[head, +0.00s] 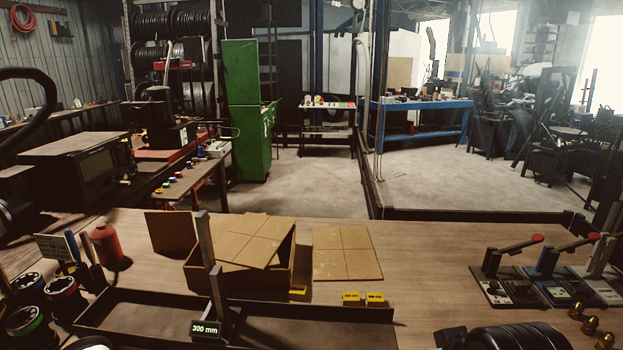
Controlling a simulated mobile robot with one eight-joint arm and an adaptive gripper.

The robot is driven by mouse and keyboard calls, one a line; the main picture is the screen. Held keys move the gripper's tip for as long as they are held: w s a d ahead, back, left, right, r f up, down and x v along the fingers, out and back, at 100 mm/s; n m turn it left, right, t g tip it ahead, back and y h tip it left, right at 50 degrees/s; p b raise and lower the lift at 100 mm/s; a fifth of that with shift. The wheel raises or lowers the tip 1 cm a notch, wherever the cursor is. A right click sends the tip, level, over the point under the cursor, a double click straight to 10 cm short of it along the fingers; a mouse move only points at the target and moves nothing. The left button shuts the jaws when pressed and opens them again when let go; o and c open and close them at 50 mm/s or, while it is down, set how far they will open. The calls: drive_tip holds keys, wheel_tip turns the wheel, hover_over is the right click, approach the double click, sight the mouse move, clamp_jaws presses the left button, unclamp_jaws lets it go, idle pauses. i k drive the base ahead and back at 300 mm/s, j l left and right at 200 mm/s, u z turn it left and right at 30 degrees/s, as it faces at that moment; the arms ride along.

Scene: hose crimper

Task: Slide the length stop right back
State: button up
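A small black plate reading "300 mm" (205,329) is low in the head view, left of the middle. It sits at the foot of a grey upright metal post (217,290), which looks like the length stop. The post stands at a long, shallow dark tray or trough (350,308) on the bench. A second grey post (203,240) rises just behind it. I cannot tell how far the stop can travel. My gripper is not recognisable in this view, and nothing is seen touching the stop.
A cardboard box (195,272) with loose flaps stands behind the tray, beside a flat board (345,253). Small yellow blocks (351,298) lie near the tray. Red-handled levers (510,265) are at right. A red bottle (108,246) stands left. Bare bench lies right of the board.

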sight(219, 324)
drive_tip(key=u, duration=1.25)
